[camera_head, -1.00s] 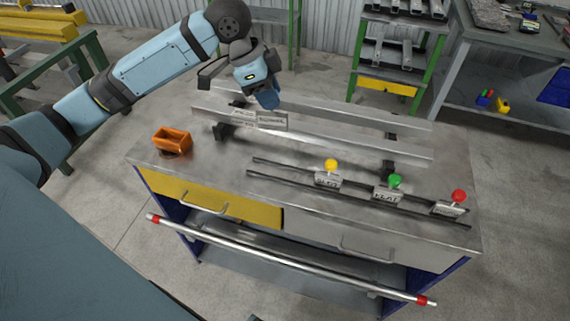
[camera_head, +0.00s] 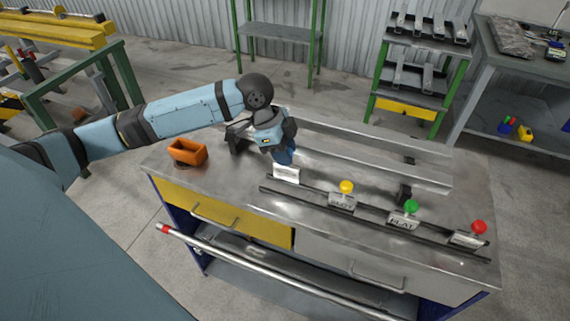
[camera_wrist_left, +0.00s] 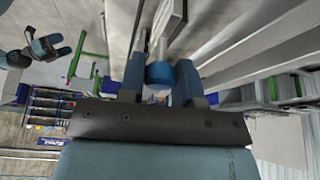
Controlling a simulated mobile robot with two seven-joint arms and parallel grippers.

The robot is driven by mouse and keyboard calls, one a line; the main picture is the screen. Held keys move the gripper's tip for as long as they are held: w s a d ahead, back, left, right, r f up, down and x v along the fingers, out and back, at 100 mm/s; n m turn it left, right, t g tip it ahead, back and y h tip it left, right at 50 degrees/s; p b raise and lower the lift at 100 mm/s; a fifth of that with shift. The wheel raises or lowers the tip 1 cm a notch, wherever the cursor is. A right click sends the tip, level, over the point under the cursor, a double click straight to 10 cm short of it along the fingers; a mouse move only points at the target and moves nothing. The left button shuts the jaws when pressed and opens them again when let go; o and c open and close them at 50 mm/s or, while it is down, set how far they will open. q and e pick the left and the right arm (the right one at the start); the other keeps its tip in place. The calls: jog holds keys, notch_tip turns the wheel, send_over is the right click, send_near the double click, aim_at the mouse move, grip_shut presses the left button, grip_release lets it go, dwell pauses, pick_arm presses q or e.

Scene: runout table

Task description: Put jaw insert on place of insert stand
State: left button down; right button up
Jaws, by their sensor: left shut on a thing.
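My left gripper (camera_head: 284,160) is shut on a jaw insert, a small pale plate (camera_head: 286,173) with a blue knob (camera_wrist_left: 160,72) between the fingers in the left wrist view. The plate is at the left end of the insert stand (camera_head: 268,189), a pair of dark rails along the table front. I cannot tell whether it touches the rails. Three other inserts stand there, with a yellow knob (camera_head: 346,187), a green knob (camera_head: 411,207) and a red knob (camera_head: 479,227). In the left wrist view, what looks like my right gripper (camera_wrist_left: 48,45) shows far off; its jaw state is unclear.
An orange bin (camera_head: 187,151) sits at the table's left end. Long metal rails (camera_head: 370,160) run behind the stand. The metal table (camera_head: 230,190) has drawers and a front bar (camera_head: 290,279). A green rack (camera_head: 412,70) stands behind.

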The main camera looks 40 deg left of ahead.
pick_arm(q)
jog(key=shift+f, duration=2.25)
jog(key=c, duration=0.8)
grip_release()
jog(key=shift+f, duration=0.15)
jog(key=shift+r, duration=0.25)
jog(key=v, duration=1.1)
jog(key=shift+s+a+r, duration=0.15)
jog(key=shift+a+r, duration=0.05)
jog(key=shift+r, duration=0.15)
